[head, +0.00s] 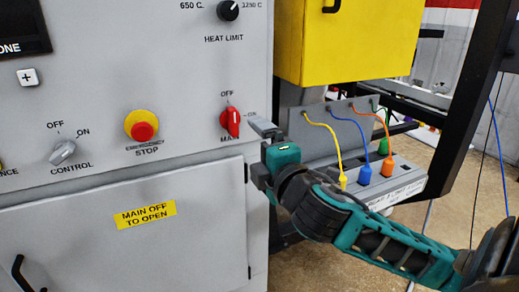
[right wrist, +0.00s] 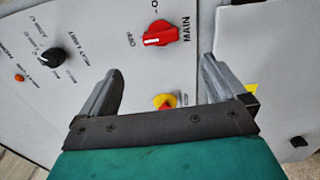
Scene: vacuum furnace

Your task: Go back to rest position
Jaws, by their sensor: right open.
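My right gripper (head: 258,152) is open and empty in front of the control panel, just right of the red MAIN knob (head: 230,122). In the head view the knob's handle stands upright, towards the OFF label. The right wrist view shows the two spread fingers of the gripper (right wrist: 162,72), with the MAIN knob (right wrist: 166,34) beyond them and apart from them. My right arm comes in from the lower right, in front of the grey strip with plugs. My left gripper is not in view.
The grey furnace cabinet (head: 100,100) carries an emergency stop (head: 144,131), a CONTROL knob (head: 63,152) and a HEAT LIMIT knob (head: 228,10). A yellow box (head: 350,40) hangs above the grey plug strip (head: 412,186) with yellow, blue and orange cables. A black post (head: 470,90) stands at right.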

